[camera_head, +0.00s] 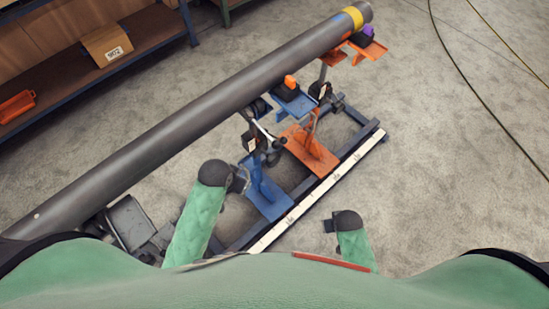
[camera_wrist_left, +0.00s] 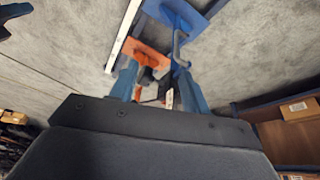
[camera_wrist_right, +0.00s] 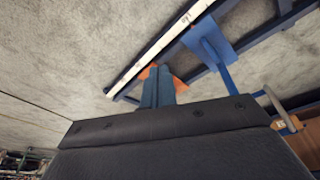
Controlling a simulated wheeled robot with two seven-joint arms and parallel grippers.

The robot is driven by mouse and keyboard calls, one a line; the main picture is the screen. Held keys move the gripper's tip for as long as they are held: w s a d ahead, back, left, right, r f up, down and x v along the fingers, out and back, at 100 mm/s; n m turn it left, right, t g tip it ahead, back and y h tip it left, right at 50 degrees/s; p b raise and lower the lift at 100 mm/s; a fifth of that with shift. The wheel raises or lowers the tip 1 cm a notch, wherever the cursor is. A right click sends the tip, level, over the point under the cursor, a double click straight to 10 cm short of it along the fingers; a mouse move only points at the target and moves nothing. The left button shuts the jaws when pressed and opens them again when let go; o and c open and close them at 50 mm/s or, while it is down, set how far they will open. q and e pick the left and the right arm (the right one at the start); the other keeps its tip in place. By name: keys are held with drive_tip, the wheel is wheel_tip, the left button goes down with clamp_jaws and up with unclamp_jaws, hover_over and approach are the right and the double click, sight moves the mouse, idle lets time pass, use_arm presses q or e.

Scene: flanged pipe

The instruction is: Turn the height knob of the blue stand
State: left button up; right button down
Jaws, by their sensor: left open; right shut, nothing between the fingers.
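The blue stand has a blue base plate (camera_head: 266,197) on the floor frame and a blue top plate (camera_head: 293,101) under the pipe. The left wrist view shows its base (camera_wrist_left: 183,12) and a bent crank handle (camera_wrist_left: 180,47) beside its post. My right gripper (camera_wrist_right: 158,86) is shut and empty, away from the blue post.
A long grey pipe (camera_head: 190,122) with a yellow band crosses above the stands. An orange stand (camera_head: 310,151) stands beyond the blue one. A white-marked rail (camera_head: 315,197) runs along the frame's near side. A shelf with a box (camera_head: 106,44) is at upper left. Floor at right is clear apart from cables.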

drive_tip(key=s+f, duration=0.4)
drive_tip(key=f, duration=1.4)
use_arm(q)
drive_tip(key=w+d+f+m, duration=0.1)
drive_tip(key=w+d+f, duration=0.1)
drive_tip(key=w, duration=0.3)
drive_tip(key=w+d+f+m, duration=0.1)
drive_tip(key=w+d+f, duration=0.2)
drive_tip(key=w, duration=0.2)
drive_tip(key=w+d+f+m+h, duration=0.1)
drive_tip(key=w+d+f, duration=0.2)
drive_tip(key=w, duration=0.2)
drive_tip(key=shift+d+f+m, duration=0.2)
drive_tip(key=shift+d+m, duration=0.15)
drive_tip(key=shift+m, duration=0.05)
drive_tip(key=shift+w+d+f, duration=0.15)
drive_tip(key=shift+w+f, duration=0.05)
drive_tip(key=shift+w, duration=0.1)
drive_tip(key=shift+p+x, duration=1.2)
drive_tip(key=shift+x, duration=2.55)
use_arm(e)
drive_tip(key=s+d+f+g, duration=0.1)
drive_tip(key=s+d+f, duration=0.2)
drive_tip(key=s+f, duration=1.1)
drive_tip(key=shift+s+d+f, duration=0.2)
drive_tip(key=shift+s+f, duration=0.15)
drive_tip(key=shift+f, duration=0.25)
use_arm(q)
drive_tip(key=shift+s+f, duration=0.1)
drive_tip(key=c, duration=1)
